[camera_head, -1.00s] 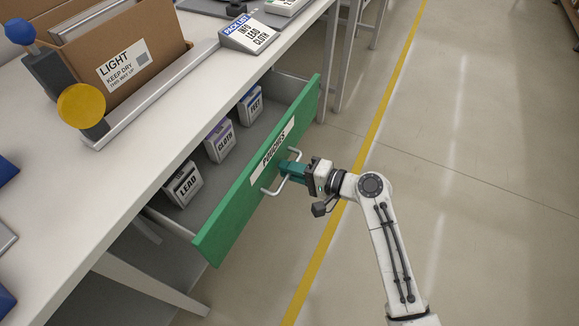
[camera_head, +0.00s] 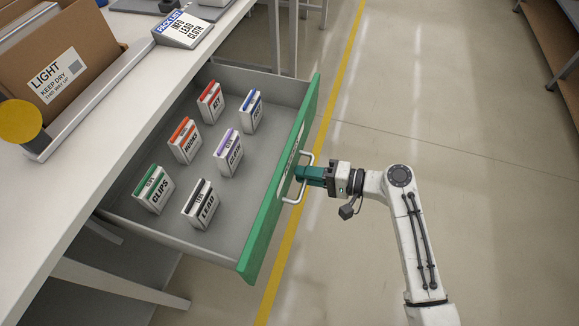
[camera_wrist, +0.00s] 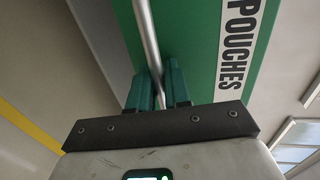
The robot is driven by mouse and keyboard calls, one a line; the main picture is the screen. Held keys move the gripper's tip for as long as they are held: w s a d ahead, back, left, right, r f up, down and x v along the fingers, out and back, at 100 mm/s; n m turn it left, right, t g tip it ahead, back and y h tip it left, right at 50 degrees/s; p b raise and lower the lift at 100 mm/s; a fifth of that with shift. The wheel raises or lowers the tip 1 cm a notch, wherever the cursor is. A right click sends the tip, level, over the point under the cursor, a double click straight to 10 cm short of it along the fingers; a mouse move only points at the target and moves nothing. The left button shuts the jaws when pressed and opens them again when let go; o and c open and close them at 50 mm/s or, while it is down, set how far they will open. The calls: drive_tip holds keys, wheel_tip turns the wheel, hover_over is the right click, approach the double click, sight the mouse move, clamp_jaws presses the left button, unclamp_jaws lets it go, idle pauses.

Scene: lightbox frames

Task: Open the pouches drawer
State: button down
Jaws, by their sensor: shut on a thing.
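The pouches drawer (camera_head: 278,205) is pulled well out from under the white bench. Its green front also shows in the wrist view (camera_wrist: 195,45), with a white POUCHES label (camera_wrist: 238,45). A silver bar handle (camera_head: 284,196) stands out from the front. My gripper (camera_head: 301,175) is shut on this handle; in the wrist view its green fingers (camera_wrist: 158,88) sit either side of the handle bar (camera_wrist: 148,40). Inside the drawer several labelled pouches stand in two rows, among them CLIPS (camera_head: 153,189), LEAD (camera_head: 200,205) and HOOKS (camera_head: 185,140).
The bench top (camera_head: 95,150) holds a cardboard box (camera_head: 50,60) marked LIGHT and a pack list stand (camera_head: 184,29) reading INFO, LEAD, CLOTH. The floor (camera_head: 480,150) right of the drawer is clear. A shelf unit (camera_head: 555,60) stands at the far right.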

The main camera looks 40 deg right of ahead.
drive_tip(key=shift+f+v, duration=0.2)
drive_tip(key=shift+v, duration=0.65)
drive_tip(key=shift+f+v, duration=0.15)
drive_tip(key=shift+v, duration=0.75)
drive_tip(key=shift+d, duration=0.1)
drive_tip(key=c, duration=1.3)
unclamp_jaws()
drive_tip(key=v, duration=1)
drive_tip(key=shift+s+d+p, duration=0.2)
drive_tip(key=shift+s+p, duration=0.15)
drive_tip(key=shift+a, duration=0.1)
